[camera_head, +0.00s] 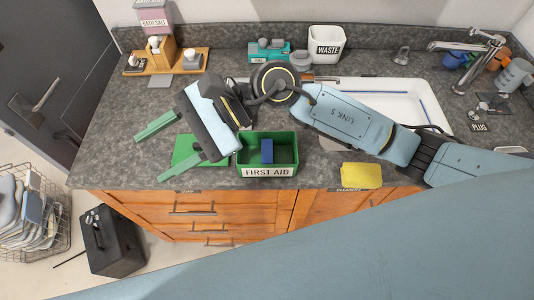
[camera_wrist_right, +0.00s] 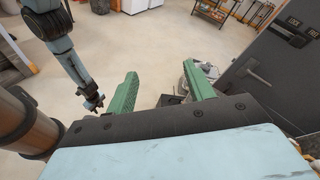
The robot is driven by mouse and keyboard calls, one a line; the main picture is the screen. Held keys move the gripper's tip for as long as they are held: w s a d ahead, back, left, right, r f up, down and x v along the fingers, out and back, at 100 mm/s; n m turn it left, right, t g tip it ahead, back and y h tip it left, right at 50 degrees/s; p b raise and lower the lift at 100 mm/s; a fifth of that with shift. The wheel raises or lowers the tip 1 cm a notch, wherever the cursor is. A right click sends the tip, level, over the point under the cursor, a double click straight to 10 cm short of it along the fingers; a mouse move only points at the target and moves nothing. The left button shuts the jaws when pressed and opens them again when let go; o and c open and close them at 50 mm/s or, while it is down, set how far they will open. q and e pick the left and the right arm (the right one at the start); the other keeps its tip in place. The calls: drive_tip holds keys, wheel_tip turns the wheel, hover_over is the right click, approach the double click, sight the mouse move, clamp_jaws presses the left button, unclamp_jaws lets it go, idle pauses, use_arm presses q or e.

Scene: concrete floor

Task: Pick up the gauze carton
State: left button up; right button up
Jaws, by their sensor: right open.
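I cannot make out a thing that is surely the gauze carton. A green box labelled FIRST AID (camera_head: 268,171) stands open at the counter's front edge, with a small dark blue block (camera_head: 267,151) inside. My right gripper (camera_head: 148,160) is open and empty above the counter's front left, left of the box. In the right wrist view its two green fingers (camera_wrist_right: 162,68) are apart, with nothing between them. My left arm shows in that view, ending in a small dark tip (camera_wrist_right: 94,103); its jaw state is unclear.
A green flat panel (camera_head: 187,150) lies partly under my right gripper. A yellow sponge (camera_head: 361,175) lies at the front edge. A teal box (camera_head: 268,52), WASTE bin (camera_head: 327,43) and wooden tray (camera_head: 190,67) stand behind. The sink (camera_head: 408,101) is right.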

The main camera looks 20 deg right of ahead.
drive_tip(key=w+d+f+n+h, duration=0.3)
drive_tip(key=d+f+n+h, duration=0.25)
drive_tip(key=f+h, duration=0.2)
drive_tip(key=n+t+h, duration=0.2)
drive_tip(key=t+h, duration=0.1)
drive_tip(key=h, duration=0.4)
approach(267, 151)
wheel_tip(267, 151, down, 5)
drive_tip(key=shift+w+a+p, duration=0.1)
drive_tip(key=shift+a+p, duration=0.1)
drive_tip(key=shift+p, duration=0.35)
drive_tip(key=shift+f+p, duration=0.7)
drive_tip(key=shift+f, duration=2)
drive_tip(key=c, duration=1.1)
wheel_tip(267, 151, up, 9)
drive_tip(key=shift+w+d+f+b, duration=0.1)
drive_tip(key=shift+w+b, duration=0.05)
drive_tip(key=shift+b, duration=0.55)
drive_tip(key=shift+d+r+b, duration=0.2)
drive_tip(key=shift+r+b, duration=0.1)
drive_tip(key=shift+b, duration=0.05)
drive_tip(key=shift+w+d+r+n+b, duration=0.2)
drive_tip(key=shift+d+n+b, duration=0.3)
drive_tip(key=shift+d+b, duration=0.95)
drive_tip(key=shift+w+d+r+n+b, duration=0.1)
drive_tip(key=shift+w+d+n+b, duration=0.3)
drive_tip(key=shift+d+b, duration=1.05)
drive_tip(key=shift+w+d+r+n+b, duration=0.2)
drive_tip(key=shift+d+n+b, duration=0.35)
drive_tip(key=shift+d+b, duration=0.9)
